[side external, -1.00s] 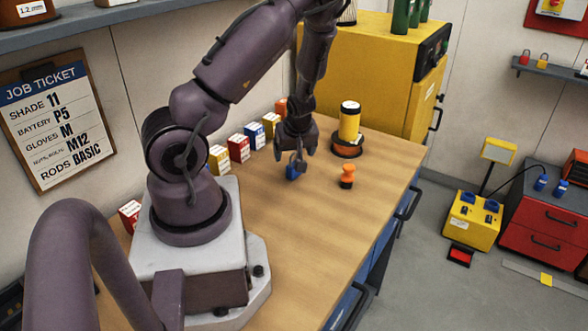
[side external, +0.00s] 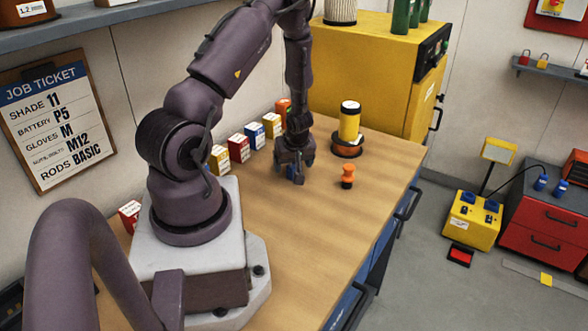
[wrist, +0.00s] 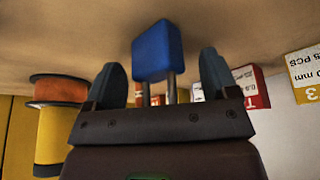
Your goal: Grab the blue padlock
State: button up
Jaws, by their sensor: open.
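The blue padlock (wrist: 157,52) shows between my two fingertips in the wrist view, its body at the top and its metal shackle pointing toward my palm. I cannot tell whether either finger touches it. In the side view only a small blue part of the padlock (side external: 291,171) shows, low on the wooden bench behind my fingers. My gripper (side external: 296,177) points down just above the bench. It is open, with one finger on each side of the padlock in the wrist view (wrist: 158,80), and there are gaps beside the padlock.
An orange knobbed object (side external: 347,177) stands to the right of my gripper. A yellow cylinder (side external: 350,122) stands on an orange and black spool behind it. Several small boxes, including a red one (side external: 239,148), line the wall side. The front of the wooden bench (side external: 290,240) is clear.

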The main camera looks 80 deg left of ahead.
jog(key=c, duration=1)
jog(key=shift+r, duration=0.1)
